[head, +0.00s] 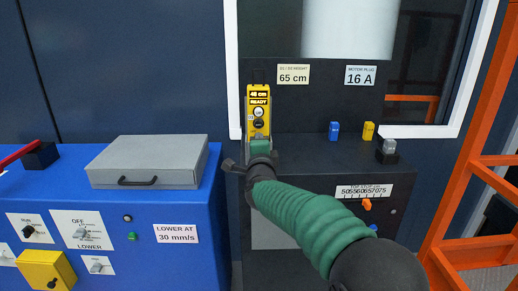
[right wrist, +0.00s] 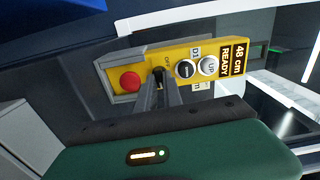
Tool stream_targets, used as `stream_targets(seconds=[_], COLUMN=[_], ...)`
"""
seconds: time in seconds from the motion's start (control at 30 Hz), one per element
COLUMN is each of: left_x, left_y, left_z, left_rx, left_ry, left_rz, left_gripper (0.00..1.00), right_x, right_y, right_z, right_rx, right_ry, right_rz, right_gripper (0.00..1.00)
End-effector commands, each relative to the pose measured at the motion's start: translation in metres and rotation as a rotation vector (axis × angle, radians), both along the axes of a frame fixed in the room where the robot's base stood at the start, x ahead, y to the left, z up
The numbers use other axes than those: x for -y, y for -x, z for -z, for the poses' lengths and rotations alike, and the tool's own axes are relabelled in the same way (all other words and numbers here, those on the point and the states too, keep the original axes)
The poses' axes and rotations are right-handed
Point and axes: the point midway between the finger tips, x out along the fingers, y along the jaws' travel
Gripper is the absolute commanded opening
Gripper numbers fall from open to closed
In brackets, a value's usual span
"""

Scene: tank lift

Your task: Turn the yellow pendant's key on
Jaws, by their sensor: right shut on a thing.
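The yellow pendant (head: 258,100) stands upright on a dark panel in the head view, its display reading 48 cm and READY. In the right wrist view the pendant (right wrist: 113,72) lies sideways, with a red button (right wrist: 130,81), a black and a white button, and an OFF label by the key. My right gripper (right wrist: 159,78) is shut on the pendant's key (right wrist: 158,71), which its fingers mostly hide. In the head view the right gripper (head: 259,139) covers the pendant's lower part. I cannot tell the key's exact angle. My left gripper is not in view.
A blue cabinet (head: 178,252) with a grey lidded box (head: 147,160), switches and a red lever stands at left. Small blue (head: 334,131) and yellow (head: 368,131) pieces stand on the dark ledge to the right. An orange frame (head: 462,155) rises at far right.

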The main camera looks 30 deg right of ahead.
Motion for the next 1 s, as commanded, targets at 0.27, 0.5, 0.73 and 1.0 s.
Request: stream_targets(seconds=[0.27,0.5,0.73,1.0], left_x=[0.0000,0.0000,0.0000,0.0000], left_y=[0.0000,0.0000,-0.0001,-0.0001], left_z=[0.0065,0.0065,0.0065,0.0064], left_rx=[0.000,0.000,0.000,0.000], left_ry=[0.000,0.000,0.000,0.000], left_rz=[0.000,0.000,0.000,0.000], left_gripper=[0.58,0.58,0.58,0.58], right_x=[0.0012,0.0011,0.0011,0.0007], right_y=[0.0001,0.0001,0.0001,0.0002], right_z=[0.0043,0.0040,0.0041,0.0025], right_rx=[0.024,0.026,0.026,0.028], right_ry=[-0.052,-0.058,-0.057,-0.055], right_rz=[0.001,0.001,0.001,0.001], right_gripper=[0.00,0.00,0.18,0.33])
